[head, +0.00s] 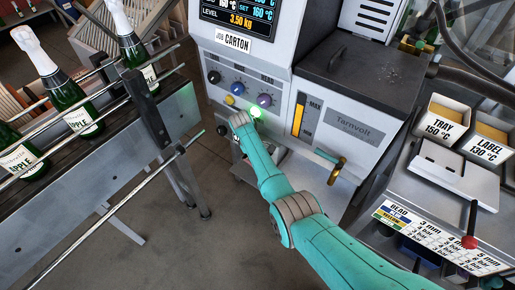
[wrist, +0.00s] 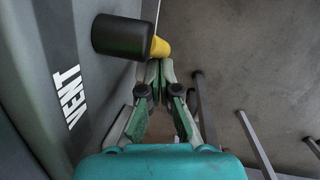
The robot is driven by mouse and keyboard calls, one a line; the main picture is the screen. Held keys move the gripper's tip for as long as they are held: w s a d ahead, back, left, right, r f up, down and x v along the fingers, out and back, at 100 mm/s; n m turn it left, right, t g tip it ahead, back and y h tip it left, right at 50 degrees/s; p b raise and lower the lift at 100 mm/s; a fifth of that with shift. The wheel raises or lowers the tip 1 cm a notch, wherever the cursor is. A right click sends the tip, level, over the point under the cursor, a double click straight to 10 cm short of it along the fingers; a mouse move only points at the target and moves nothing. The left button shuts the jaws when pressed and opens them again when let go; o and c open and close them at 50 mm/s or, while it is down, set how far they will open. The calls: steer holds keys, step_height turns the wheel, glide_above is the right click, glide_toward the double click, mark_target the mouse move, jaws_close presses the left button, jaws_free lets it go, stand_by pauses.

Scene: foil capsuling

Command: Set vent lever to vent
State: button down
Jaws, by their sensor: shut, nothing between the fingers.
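The vent lever (wrist: 122,37) shows in the wrist view as a thick black grip with a yellow part at its right end. It stands out from the grey machine side, above the white VENT label (wrist: 68,97). My gripper (wrist: 159,65) is shut and empty. Its fingertips are just below the yellow part, close to it; I cannot tell whether they touch. In the head view my teal arm reaches to the machine's lower left, and a dark round knob (head: 222,130) shows just left of my wrist. My fingers are mostly hidden there.
The machine (head: 360,130) has a control panel with several knobs above my wrist, and a brass-ended handle (head: 337,171) to the right. A rail conveyor with green bottles (head: 72,105) stands at left. A bench with TRAY and LABEL bins (head: 442,122) is at right. Floor is open between.

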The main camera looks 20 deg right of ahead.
steer(key=shift+s+d+f, duration=0.2)
steer(key=shift+s+f, duration=0.05)
steer(key=shift+f, duration=0.1)
stand_by(0.3)
steer(key=shift+a, duration=0.1)
stand_by(0.3)
